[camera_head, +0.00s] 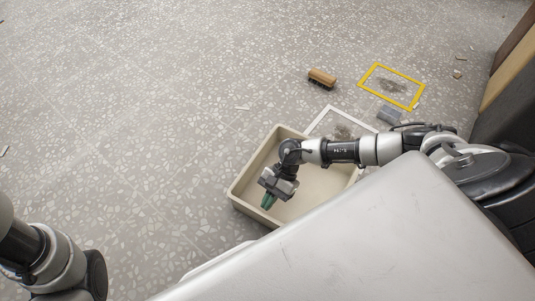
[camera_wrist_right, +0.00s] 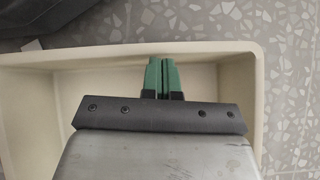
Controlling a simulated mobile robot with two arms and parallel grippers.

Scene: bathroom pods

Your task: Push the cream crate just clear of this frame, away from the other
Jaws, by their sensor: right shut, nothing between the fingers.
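The cream crate (camera_head: 236,190) is an open, shallow box on the floor in the head view, partly hidden by my right arm and my body. A white frame (camera_head: 322,120) lies flat at its far right side; the crate hides part of it, and I cannot tell how far they overlap. A yellow frame (camera_head: 374,69) lies farther off to the right, apart from the crate. My right gripper (camera_head: 267,203) is shut and empty, over the crate's inside near its left wall. In the wrist view its green fingers (camera_wrist_right: 165,77) are together near the crate's rim (camera_wrist_right: 120,55).
A brown brush (camera_head: 322,77) and a grey block (camera_head: 389,115) lie near the frames. Dark smudges show inside both frames. Dark and tan furniture (camera_head: 508,70) stands at the right edge. The speckled floor (camera_head: 130,110) to the left is mostly clear.

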